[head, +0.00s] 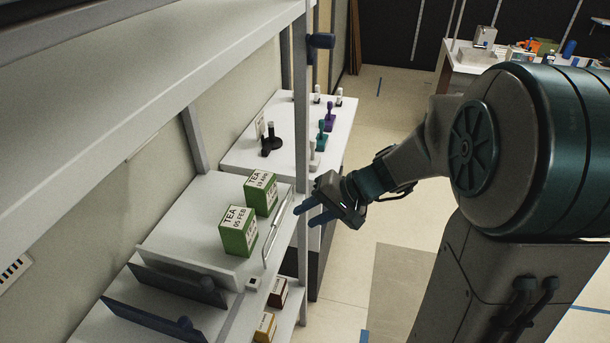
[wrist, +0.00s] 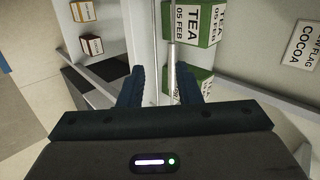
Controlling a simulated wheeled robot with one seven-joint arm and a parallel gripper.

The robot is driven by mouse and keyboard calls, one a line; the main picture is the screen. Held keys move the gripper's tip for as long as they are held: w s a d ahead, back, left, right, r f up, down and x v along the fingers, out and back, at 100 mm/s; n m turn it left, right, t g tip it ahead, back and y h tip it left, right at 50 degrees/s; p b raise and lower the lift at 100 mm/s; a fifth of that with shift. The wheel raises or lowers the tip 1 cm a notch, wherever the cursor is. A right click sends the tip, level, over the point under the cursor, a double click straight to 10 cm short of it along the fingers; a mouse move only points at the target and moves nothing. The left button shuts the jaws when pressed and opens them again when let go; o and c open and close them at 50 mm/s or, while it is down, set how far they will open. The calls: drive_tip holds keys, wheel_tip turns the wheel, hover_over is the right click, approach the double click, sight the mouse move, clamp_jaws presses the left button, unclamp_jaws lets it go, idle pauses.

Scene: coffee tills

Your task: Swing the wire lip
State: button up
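The wire lip (head: 277,238) is a thin pale wire frame along the front edge of the white shelf (head: 182,205) that holds two green tea boxes. It stands up in front of the nearer tea box (head: 238,231), marked 05 FEB; the other tea box (head: 261,192) is behind it. My gripper (head: 307,212) is at the shelf's front edge, near the far end of the lip, with its blue fingers apart. In the wrist view the wire lip (wrist: 172,68) shows between the two open fingers (wrist: 160,88), nearer the right one. I cannot tell whether they touch.
A grey shelf post (head: 301,120) stands close beside my gripper. Small boxes, one brown (head: 278,291) and one yellow (head: 265,326), sit on a lower shelf. A white table (head: 245,150) with stamps is beyond.

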sight(282, 213)
drive_tip(key=shift+m+t+y, duration=0.5)
drive_tip(key=shift+t+y, duration=0.1)
drive_tip(key=w+a+f+b, duration=0.1)
drive_tip(key=w+a+f, duration=0.1)
drive_tip(key=w+a+f+b, duration=0.1)
drive_tip(key=w+a+f, duration=0.1)
drive_tip(key=w+a, duration=0.1)
drive_tip(key=shift+a+f, duration=0.2)
drive_tip(key=shift+f, duration=0.1)
drive_tip(key=shift+w+a, duration=0.1)
drive_tip(key=shift+a, duration=0.1)
drive_tip(key=shift+c, duration=1)
clamp_jaws()
